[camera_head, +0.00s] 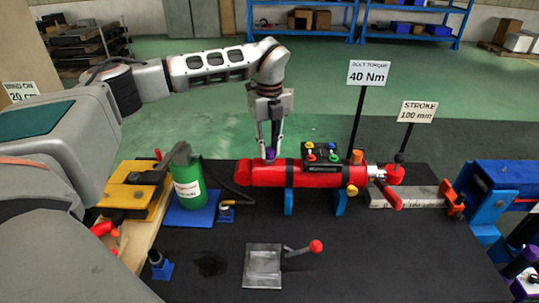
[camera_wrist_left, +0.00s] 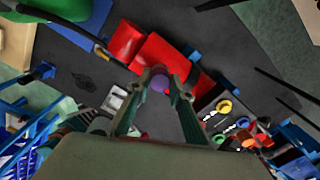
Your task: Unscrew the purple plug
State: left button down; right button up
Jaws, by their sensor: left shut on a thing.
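The purple plug (camera_head: 270,153) sits on top of the red cylinder (camera_head: 262,174), toward its left part. My left gripper (camera_head: 270,147) points straight down over it, with its fingertips at the plug. In the left wrist view the purple plug (camera_wrist_left: 160,84) shows between the two fingertips (camera_wrist_left: 163,80), and the gripper is shut on it. The red cylinder (camera_wrist_left: 165,55) lies below the fingers in that view. The plug's lower part is hidden. My right gripper is not in view.
A black block with coloured knobs (camera_head: 322,153) stands right of the plug. A green bottle (camera_head: 187,184) stands on a blue base to the left. Two sign posts, 40 Nm (camera_head: 368,73) and 100 mm (camera_head: 417,112), rise behind.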

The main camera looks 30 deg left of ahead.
pick_arm(q)
jog(key=n, duration=0.2)
jog(key=shift+w+n+b, duration=0.1)
jog(key=shift+n+b, duration=0.2)
jog(key=shift+r+n, duration=0.15)
jog(key=shift+n, duration=0.75)
jog(key=n+b, duration=0.1)
jog(key=n, duration=0.2)
jog(key=shift+n, duration=1.1)
jog(key=n+b, duration=0.1)
jog(key=n, duration=0.3)
jog(key=shift+n, duration=0.6)
